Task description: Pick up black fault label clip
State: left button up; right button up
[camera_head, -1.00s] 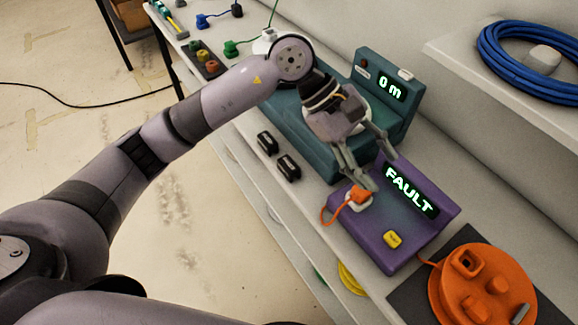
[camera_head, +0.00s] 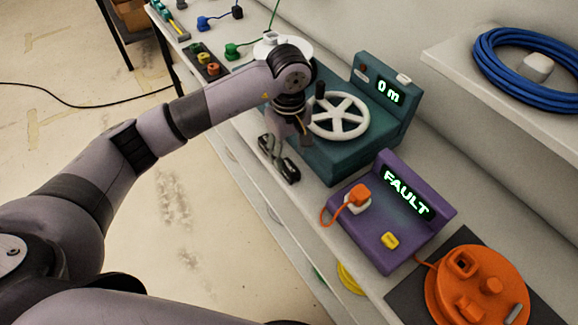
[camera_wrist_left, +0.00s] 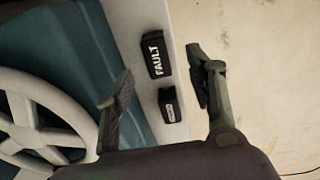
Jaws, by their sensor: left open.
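The black fault label clip (camera_wrist_left: 154,55), marked FAULT in white, lies on the bench edge in the left wrist view.
A teal machine with a white handwheel (camera_head: 340,116) stands close beside the clips. A purple FAULT box (camera_head: 355,232) with an orange plug (camera_head: 358,195) and yellow button is nearer. An orange reel (camera_head: 478,283) lies at lower right. Open floor lies left of the bench.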

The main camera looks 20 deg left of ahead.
aim_at(290, 167)
pick_arm(q)
jog(key=shift+f, duration=0.85)
jog(key=shift+w+d+f+p, duration=0.1)
jog(key=shift+f+p, duration=0.3)
jog(key=shift+f, duration=0.25)
jog(key=f+p, duration=0.1)
jog(key=f, duration=0.3)
jog(key=shift+w+f, duration=0.1)
jog(key=shift+w, duration=0.1)
jog(key=c, duration=1)
jog(key=shift+c, duration=0.2)
